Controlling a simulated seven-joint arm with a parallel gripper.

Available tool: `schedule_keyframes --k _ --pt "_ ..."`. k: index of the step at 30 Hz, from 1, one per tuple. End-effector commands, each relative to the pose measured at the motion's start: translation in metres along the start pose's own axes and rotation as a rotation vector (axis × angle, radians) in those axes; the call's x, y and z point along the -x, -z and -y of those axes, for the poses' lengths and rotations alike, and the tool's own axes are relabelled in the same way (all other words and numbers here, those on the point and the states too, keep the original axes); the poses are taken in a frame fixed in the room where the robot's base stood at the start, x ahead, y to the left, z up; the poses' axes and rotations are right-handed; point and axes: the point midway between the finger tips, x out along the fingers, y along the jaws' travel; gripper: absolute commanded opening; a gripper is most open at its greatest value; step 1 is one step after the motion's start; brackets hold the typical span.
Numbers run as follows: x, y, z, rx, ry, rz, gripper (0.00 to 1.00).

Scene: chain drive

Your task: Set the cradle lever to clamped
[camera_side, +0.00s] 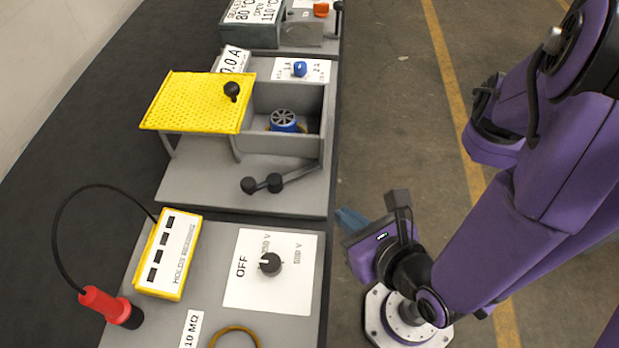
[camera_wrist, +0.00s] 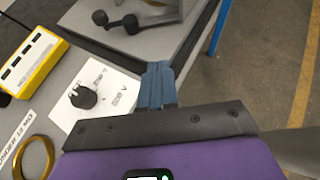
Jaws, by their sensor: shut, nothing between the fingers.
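The lever (camera_side: 296,174) is a grey bar with two black balls at its left end. It lies low across the front of the grey machine station, angled down to the left. In the wrist view its black balls (camera_wrist: 131,23) show at the top left. My gripper (camera_side: 350,219) is to the right of the bench edge, below and right of the lever and apart from it. Its blue fingers are shut and empty, and they show in the wrist view (camera_wrist: 157,78). Behind the lever, a blue motor (camera_side: 284,121) sits in a grey bay. I cannot read the lever's setting.
A yellow perforated guard (camera_side: 195,98) with a black knob covers the station's left part. A panel with a black dial (camera_side: 270,263), a yellow box (camera_side: 168,254) and a red probe (camera_side: 103,304) are nearer.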

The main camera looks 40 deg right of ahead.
Motion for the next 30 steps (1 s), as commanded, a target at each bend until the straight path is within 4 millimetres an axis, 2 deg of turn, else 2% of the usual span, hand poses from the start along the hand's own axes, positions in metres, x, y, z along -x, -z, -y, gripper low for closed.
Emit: schedule_keyframes --k 8,13,29,30 --pt "-0.001 0.0 0.0 -0.002 0.001 -0.001 0.0" --pt "-0.012 -0.001 0.0 -0.003 0.003 0.001 0.0" --pt "-0.105 -0.001 0.002 -0.004 0.006 -0.001 0.0" --pt "-0.11 -0.005 0.001 -0.007 0.006 -0.001 0.0"
